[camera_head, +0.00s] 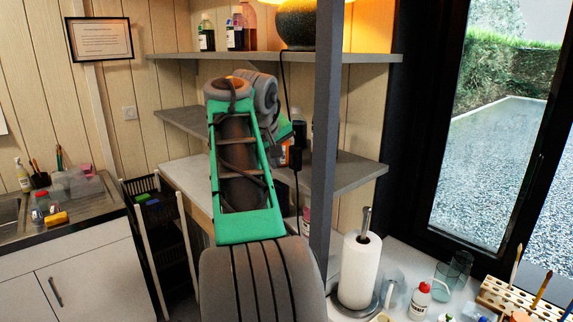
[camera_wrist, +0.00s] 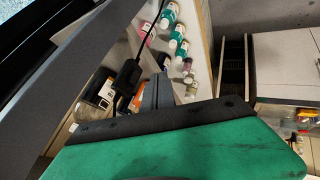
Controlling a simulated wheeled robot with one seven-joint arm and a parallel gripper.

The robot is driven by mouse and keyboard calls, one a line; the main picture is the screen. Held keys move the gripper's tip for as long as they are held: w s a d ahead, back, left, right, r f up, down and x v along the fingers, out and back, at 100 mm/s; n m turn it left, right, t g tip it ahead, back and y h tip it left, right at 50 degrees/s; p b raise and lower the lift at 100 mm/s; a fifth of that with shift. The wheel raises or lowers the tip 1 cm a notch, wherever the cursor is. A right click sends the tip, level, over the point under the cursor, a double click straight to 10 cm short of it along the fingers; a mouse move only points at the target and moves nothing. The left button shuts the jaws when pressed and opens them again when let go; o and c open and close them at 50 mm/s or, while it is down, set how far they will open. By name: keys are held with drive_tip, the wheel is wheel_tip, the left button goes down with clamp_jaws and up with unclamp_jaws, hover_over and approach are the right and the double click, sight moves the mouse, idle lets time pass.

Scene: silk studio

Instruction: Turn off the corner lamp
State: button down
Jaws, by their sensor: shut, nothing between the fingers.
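The corner lamp (camera_head: 297,22) has a dark speckled base and a glowing shade cut off by the top edge of the head view. It is lit and stands on the upper shelf. Its black cord (camera_head: 283,75) hangs down past the shelf edge. In the wrist view a black in-line switch (camera_wrist: 127,77) hangs on the cord, just left of my gripper's fingers. My gripper (camera_wrist: 155,88) is shut and empty, its grey fingertips close beside the switch; whether they touch it I cannot tell. In the head view my arm mostly hides the gripper.
A dark upright post (camera_head: 326,130) stands right of my arm, close to the cord. Shelves (camera_head: 345,172) surround the gripper. Several bottles (camera_wrist: 178,45) stand beyond the fingers. A paper towel roll (camera_head: 359,272) stands on the counter at right, by the window.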

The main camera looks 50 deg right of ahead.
sight(291, 160)
drive_tip(key=d, duration=0.4)
drive_tip(key=shift+s+r+p, duration=0.15)
drive_tip(key=shift+s+p, duration=0.2)
drive_tip(key=shift+s, duration=0.05)
